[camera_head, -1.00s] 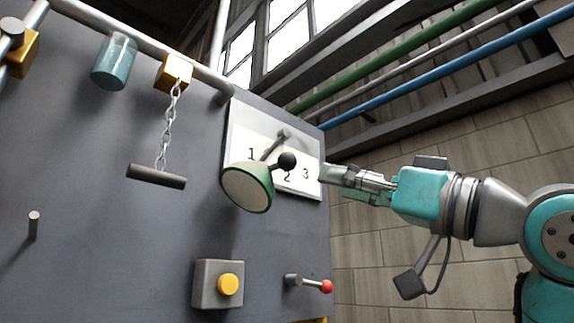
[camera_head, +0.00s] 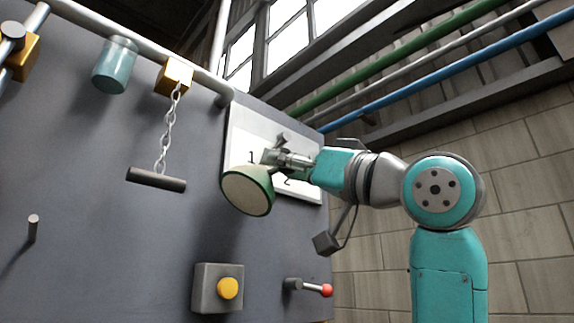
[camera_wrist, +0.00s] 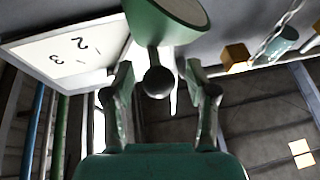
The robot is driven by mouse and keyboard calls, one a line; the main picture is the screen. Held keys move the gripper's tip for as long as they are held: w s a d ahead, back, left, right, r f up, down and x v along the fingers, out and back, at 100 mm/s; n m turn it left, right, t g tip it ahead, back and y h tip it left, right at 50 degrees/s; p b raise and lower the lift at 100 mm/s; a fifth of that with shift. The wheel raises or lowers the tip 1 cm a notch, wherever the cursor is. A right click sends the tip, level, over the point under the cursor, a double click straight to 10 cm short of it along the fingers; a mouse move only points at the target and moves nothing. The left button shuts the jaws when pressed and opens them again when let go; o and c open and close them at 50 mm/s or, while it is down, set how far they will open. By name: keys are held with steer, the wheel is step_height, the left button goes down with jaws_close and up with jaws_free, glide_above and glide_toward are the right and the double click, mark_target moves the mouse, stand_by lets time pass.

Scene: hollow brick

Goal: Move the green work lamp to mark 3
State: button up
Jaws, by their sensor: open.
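The green work lamp (camera_head: 247,190) hangs on its arm in front of the white number plate (camera_head: 308,187) on the grey panel, with its pale face toward the camera. In the head view its shade is below the 1. My gripper (camera_head: 268,157) is at the lamp, its fingers over the place of the lamp's dark ball knob. In the wrist view the lamp shade (camera_wrist: 170,22) is at the top, and the dark ball (camera_wrist: 158,82) lies between the two open fingers (camera_wrist: 160,85), with gaps on both sides. The plate's 2 and 3 show there; in the head view my gripper hides the 3.
A chain with a dark bar (camera_head: 156,179) hangs left of the lamp. A box with a yellow button (camera_head: 228,288) and a red-tipped lever (camera_head: 326,290) are below. A teal cylinder (camera_head: 115,66) hangs from the top rail.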

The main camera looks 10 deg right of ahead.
steer(key=shift+w+a, duration=0.1)
jaws_close()
stand_by(0.3)
steer(key=shift+w+d+f+n+g+y, duration=0.3)
steer(key=shift+w+d+f+n, duration=0.2)
steer(key=shift+n, duration=0.3)
steer(key=w+d+r+n+g, duration=0.1)
steer(key=w+d+n+g, duration=0.2)
steer(key=w+d+n, duration=0.2)
steer(key=w+d+r+n+g+h, duration=0.1)
steer(key=w+d+n+g, duration=0.2)
steer(key=w+d+n, duration=0.3)
steer(key=shift+w+d+n+g, duration=0.15)
steer(key=shift+d+n+g, duration=0.25)
steer(key=shift+d+n, duration=2.25)
steer(key=shift+a, duration=0.2)
